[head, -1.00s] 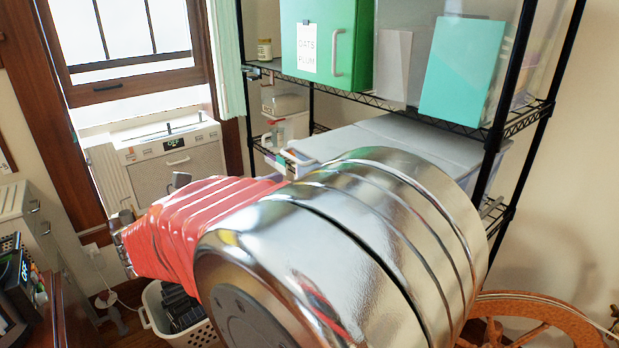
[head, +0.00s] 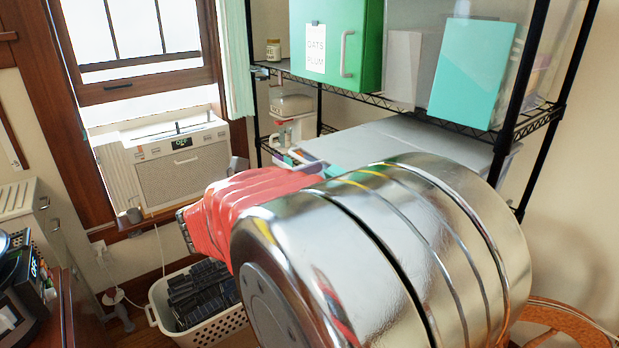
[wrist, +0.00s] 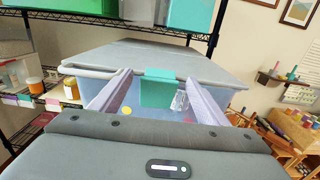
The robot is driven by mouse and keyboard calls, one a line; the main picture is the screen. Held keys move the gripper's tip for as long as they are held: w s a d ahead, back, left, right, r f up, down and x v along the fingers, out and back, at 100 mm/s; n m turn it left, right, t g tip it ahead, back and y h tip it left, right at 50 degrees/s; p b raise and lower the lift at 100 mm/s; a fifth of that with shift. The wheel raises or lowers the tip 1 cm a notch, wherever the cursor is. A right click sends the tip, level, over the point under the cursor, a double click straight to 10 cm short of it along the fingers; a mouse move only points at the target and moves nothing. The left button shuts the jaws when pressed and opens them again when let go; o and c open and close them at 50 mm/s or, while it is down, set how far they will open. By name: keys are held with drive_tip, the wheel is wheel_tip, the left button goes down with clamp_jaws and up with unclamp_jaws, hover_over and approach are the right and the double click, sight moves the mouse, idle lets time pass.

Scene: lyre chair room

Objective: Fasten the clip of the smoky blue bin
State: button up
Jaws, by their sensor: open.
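The smoky blue bin (wrist: 215,96) stands on the wire shelf, with its grey lid (wrist: 150,58) on top. A teal clip (wrist: 158,88) hangs at the middle of the lid's front edge, in front of the bin wall; I cannot tell whether it is latched. My gripper (wrist: 158,76) is open, with one pale finger on each side of the clip, apart from it. In the head view the grey lid (head: 400,133) shows behind my arm, which hides most of the bin's front. A small teal piece (head: 331,171) shows beside the fingers there.
A green box (head: 335,45) and a teal panel (head: 472,70) stand on the shelf above. A black shelf post (head: 520,100) rises at the right. A white basket (head: 212,325) is on the floor. Jars (wrist: 70,88) stand left of the bin.

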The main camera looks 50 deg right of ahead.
drive_tip(key=shift+c, duration=0.5)
drive_tip(key=c, duration=0.9)
drive_tip(key=shift+c, duration=0.2)
drive_tip(key=shift+r, duration=0.1)
drive_tip(key=shift+s+d+r+y, duration=0.1)
drive_tip(key=shift+d+r+y, duration=0.1)
drive_tip(key=shift+y, duration=0.35)
drive_tip(key=shift+s+d+r+y, duration=0.1)
drive_tip(key=shift+d+r+y, duration=0.1)
drive_tip(key=shift+y, duration=0.35)
drive_tip(key=shift+d+r+t+y, duration=0.15)
drive_tip(key=shift+d+t+y, duration=0.15)
drive_tip(key=shift+y, duration=0.4)
drive_tip(key=shift+d+r+t+y, duration=0.15)
drive_tip(key=shift+d+t+y, duration=0.1)
drive_tip(key=shift+y, duration=0.45)
drive_tip(key=o, duration=1)
